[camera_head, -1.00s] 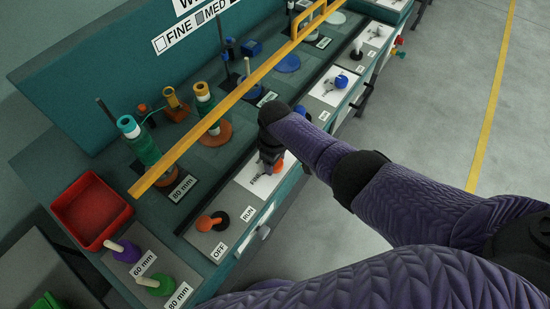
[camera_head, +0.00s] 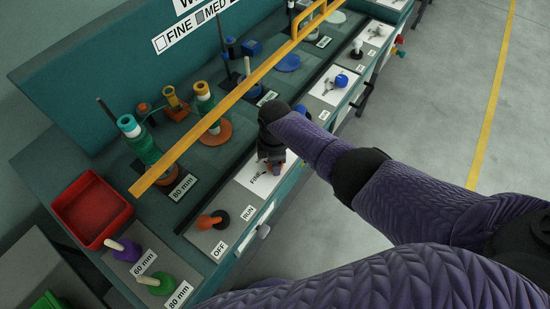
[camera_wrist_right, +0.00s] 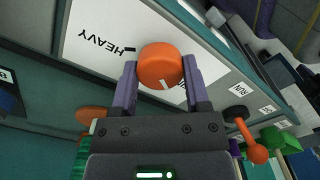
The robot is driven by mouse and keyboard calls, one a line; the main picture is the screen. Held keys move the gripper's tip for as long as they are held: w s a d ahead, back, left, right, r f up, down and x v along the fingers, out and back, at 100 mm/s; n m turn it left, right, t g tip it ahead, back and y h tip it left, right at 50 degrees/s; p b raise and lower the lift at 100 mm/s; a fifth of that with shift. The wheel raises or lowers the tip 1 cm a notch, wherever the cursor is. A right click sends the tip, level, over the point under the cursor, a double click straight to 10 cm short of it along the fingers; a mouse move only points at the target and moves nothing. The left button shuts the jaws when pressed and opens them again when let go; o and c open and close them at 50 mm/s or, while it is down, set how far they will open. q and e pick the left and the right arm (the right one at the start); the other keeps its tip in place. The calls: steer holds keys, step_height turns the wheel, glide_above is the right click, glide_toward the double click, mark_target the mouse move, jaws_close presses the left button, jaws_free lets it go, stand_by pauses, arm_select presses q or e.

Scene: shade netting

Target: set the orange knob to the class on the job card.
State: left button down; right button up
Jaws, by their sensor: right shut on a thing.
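The orange knob (camera_wrist_right: 160,62) is between the two fingers of my right gripper (camera_wrist_right: 158,84), which is shut on it. The knob has a short white line near its lower edge in the right wrist view. It sits on a white dial plate (camera_wrist_right: 92,22). HEAVY is printed left of the knob, with a dark tick beside it; other lettering is partly hidden by a finger. In the head view my right gripper (camera_head: 270,158) covers most of the knob, and FINE shows on the plate. A sign (camera_head: 195,28) reads FINE and MED with boxes, cut off above. My left gripper is out of view.
A yellow rail (camera_head: 225,108) runs above the bench behind my right gripper. An orange-handled OFF/RUN switch (camera_head: 208,222) is nearby at the front edge. A red tray (camera_head: 92,208) and wooden-handled purple and green pieces stand further left.

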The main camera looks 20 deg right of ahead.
steer(key=shift+n, duration=0.3)
steer(key=o, duration=1.3)
step_height(320, 180, up, 9)
steer(key=p, duration=0.5)
steer(key=shift+r+p, duration=0.1)
steer(key=shift+p, duration=0.2)
steer(key=shift+r, duration=0.35)
